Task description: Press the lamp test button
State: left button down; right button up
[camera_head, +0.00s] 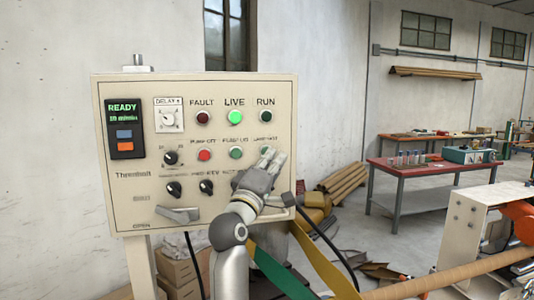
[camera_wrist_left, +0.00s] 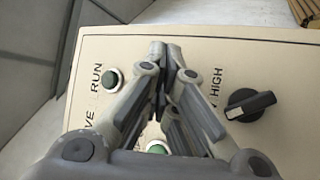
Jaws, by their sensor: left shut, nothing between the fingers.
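A cream control panel (camera_head: 140,195) carries lamps, buttons and knobs. The lamp test button lies under the RUN lamp (camera_head: 265,118); my gripper covers most or all of it in the head view. My left gripper (camera_head: 270,157) is shut and empty, with its fingertips in front of that spot. My right gripper is not in view.
A green button (camera_head: 236,153) and a red button (camera_head: 204,155) sit left of my fingertips. A black knob (camera_wrist_left: 250,104) marked HIGH is close by in the wrist view. The LIVE lamp (camera_head: 235,118) glows green. A red-topped table (camera_head: 410,175) stands behind right.

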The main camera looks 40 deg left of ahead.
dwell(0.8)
pick_arm(q)
jog(key=shift+w+a, duration=0.25)
jog(key=shift+a, duration=0.1)
jog(key=shift+w+a, duration=0.25)
jog(key=shift+a, duration=0.05)
dwell(0.7)
jog(key=shift+d, duration=0.1)
jog(key=shift+s+d+p, duration=0.4)
jog(key=shift+s+d, duration=0.15)
dwell(0.4)
jog(key=s+d+p, duration=0.1)
jog(key=s+d, duration=0.2)
jog(key=shift+s+d+p, duration=0.1)
jog(key=shift+d+p, duration=0.2)
jog(key=shift+d, duration=0.1)
